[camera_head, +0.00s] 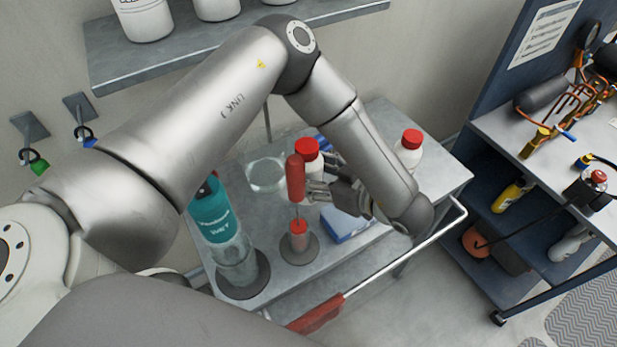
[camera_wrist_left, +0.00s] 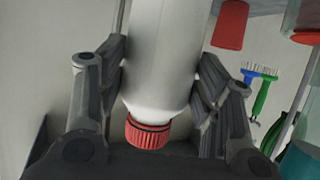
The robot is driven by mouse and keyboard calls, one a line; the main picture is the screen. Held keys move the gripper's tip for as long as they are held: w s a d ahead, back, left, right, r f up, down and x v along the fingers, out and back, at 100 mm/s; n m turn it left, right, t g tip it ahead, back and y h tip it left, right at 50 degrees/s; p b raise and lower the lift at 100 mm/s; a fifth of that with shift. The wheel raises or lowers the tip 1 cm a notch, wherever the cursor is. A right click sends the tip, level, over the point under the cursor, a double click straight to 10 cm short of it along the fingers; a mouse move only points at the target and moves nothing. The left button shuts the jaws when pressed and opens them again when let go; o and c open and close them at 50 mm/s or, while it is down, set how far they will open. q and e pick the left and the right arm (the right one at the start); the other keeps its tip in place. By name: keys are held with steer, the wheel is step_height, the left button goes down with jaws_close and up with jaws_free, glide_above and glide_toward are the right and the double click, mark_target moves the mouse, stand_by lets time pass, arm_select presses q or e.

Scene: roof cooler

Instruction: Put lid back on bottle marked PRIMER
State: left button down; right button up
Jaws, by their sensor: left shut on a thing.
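A white bottle (camera_head: 313,167) with a red lid (camera_head: 307,149) on its top stands on the grey cart, partly hidden by a red-handled tool. My left gripper (camera_head: 318,190) is shut around its body from the right. In the left wrist view the white bottle (camera_wrist_left: 160,60) sits between the fingers, with its ribbed red lid (camera_wrist_left: 148,133) towards the palm. A second white bottle (camera_head: 407,156) with a red lid (camera_head: 412,138) stands further right, partly behind my arm. No PRIMER marking is readable on either bottle. My right gripper is not in view.
The red-handled tool (camera_head: 296,178) stands upright in a round-based holder (camera_head: 299,246) close to the gripper. A teal-labelled spray bottle (camera_head: 215,218), a glass dish (camera_head: 266,175) and a blue box (camera_head: 343,224) share the cart (camera_head: 448,176). A shelf (camera_head: 195,62) hangs behind.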

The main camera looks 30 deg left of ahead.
arm_select(q)
steer(key=shift+w+a+f, duration=0.2)
steer(key=shift+a+f, duration=0.3)
steer(key=shift+f, duration=0.25)
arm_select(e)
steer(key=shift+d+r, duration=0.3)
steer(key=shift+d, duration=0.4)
arm_select(q)
steer(key=shift+a, duration=0.1)
steer(key=shift+a+f+p, duration=0.25)
steer(key=shift+f+p, duration=0.05)
steer(key=shift+p, duration=0.05)
step_height(320, 180, down, 3)
steer(key=shift+a+f, duration=0.15)
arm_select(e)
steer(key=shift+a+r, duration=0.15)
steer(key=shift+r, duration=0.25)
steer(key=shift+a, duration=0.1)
arm_select(q)
steer(key=shift+f, duration=0.1)
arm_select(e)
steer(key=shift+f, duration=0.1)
